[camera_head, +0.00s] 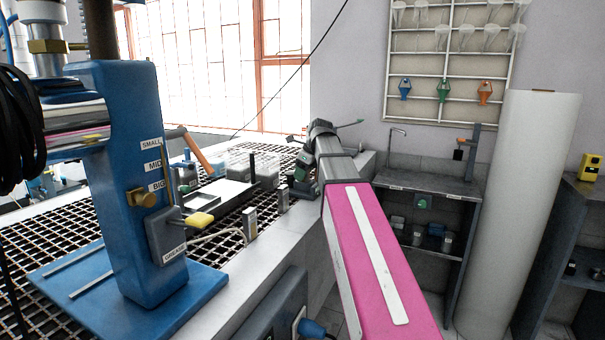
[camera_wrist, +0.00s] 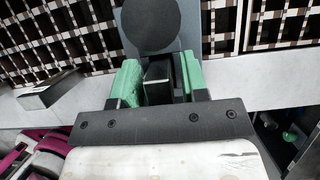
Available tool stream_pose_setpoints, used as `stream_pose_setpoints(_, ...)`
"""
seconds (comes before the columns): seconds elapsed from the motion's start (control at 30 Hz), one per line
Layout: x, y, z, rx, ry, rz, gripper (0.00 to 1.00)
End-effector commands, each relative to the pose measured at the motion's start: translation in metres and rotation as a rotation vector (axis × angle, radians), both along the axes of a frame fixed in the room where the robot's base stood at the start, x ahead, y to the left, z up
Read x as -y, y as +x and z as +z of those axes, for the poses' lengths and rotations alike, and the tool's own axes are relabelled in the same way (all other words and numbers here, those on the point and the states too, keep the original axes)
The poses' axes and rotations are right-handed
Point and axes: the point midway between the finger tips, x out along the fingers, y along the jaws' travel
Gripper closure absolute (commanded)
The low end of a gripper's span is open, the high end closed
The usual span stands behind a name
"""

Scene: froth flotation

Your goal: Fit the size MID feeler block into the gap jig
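My gripper (camera_head: 302,168) is at the far end of my pink arm, over the bench's right edge. In the wrist view its two green fingers (camera_wrist: 160,82) stand apart on either side of a dark block (camera_wrist: 158,72) with a light edge. I cannot tell whether both fingers touch it, nor read its size. Another small block (camera_wrist: 50,91) lies to the left on the pale ledge. In the head view two small grey blocks, one nearer (camera_head: 250,223) and one farther (camera_head: 283,199), stand on the ledge. I cannot identify the gap jig for certain.
A grey plate with a dark disc (camera_wrist: 151,24) lies beyond the fingers. A blue stand (camera_head: 135,190) labelled SMALL, MID and BIG is at left. A pale tray (camera_head: 222,193) lies on the grating. A white column (camera_head: 515,210) and shelves (camera_head: 425,205) are at right.

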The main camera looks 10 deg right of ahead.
Motion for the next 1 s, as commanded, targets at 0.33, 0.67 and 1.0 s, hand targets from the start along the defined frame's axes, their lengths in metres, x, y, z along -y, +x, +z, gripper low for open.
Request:
stream_pose_setpoints(0.33,0.0,0.0,0.002,0.0,0.0,0.0,0.53)
stream_pose_setpoints(0.67,0.013,-0.008,0.041,0.002,0.0,-0.001,0.53)
stream_pose_setpoints(1.0,0.031,-0.022,0.094,0.001,-0.001,0.0,0.53)
